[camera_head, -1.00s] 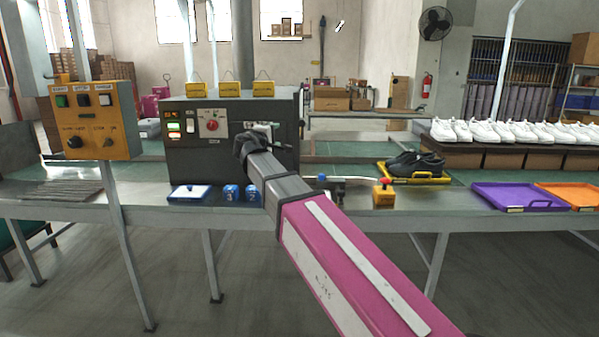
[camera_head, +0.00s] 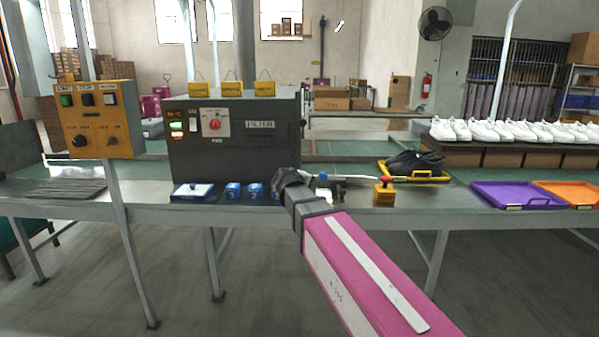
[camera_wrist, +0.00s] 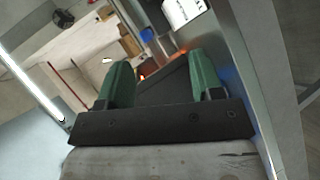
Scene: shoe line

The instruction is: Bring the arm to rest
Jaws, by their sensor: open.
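My arm, with its magenta link, reaches from the lower right up to the front edge of the workbench in the head view. Its dark wrist end is in front of the bench edge, right of the small blue boxes; the fingertips are hidden there. In the wrist view my gripper (camera_wrist: 158,82) shows two green fingers spread apart with nothing between them. The grey machine (camera_head: 236,150) with its red knob stands behind the wrist on the bench.
A blue-and-white pad (camera_head: 193,191) and small blue boxes (camera_head: 233,191) line the bench edge. A yellow button box (camera_head: 384,193), a yellow tray (camera_head: 412,177) with dark shoes, a purple tray (camera_head: 518,195) and an orange tray (camera_head: 571,194) are to the right. An orange control panel (camera_head: 98,120) stands left.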

